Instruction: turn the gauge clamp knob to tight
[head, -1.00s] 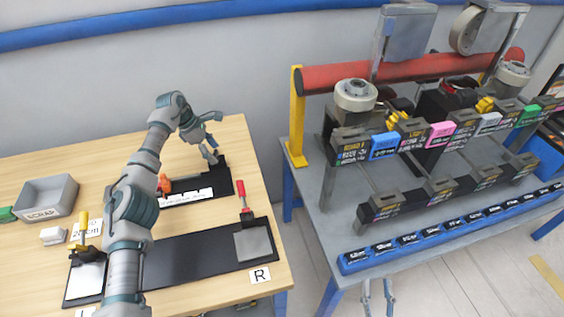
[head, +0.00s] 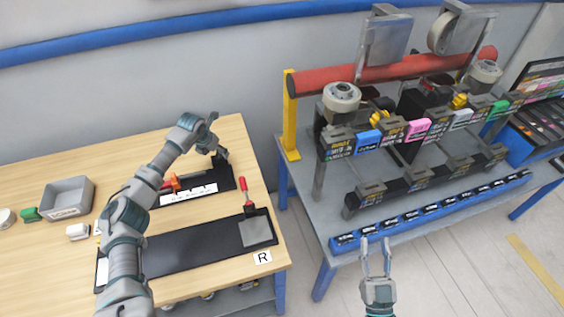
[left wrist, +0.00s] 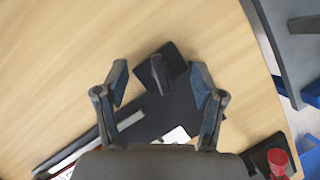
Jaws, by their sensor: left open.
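A black gauge base (head: 212,188) with a white label strip lies on the wooden table. At its far right end is a black block, on which the left wrist view shows a narrow dark upright knob (left wrist: 159,74). My left gripper (left wrist: 160,82) is open, with one finger on each side of the knob and visible gaps between. In the head view my left gripper (head: 220,152) is at that end of the gauge and largely hides the knob. An orange part (head: 171,183) sits further left on the gauge. My right gripper (head: 376,242) is open and empty, in front of the rack bench.
A long black fixture (head: 190,250) with a red-handled clamp (head: 245,190) lies nearer on the table. A grey bin (head: 68,198) stands at left. The rack bench (head: 300,172) with a blue strip (head: 430,215) is at right. The table behind the gauge is clear.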

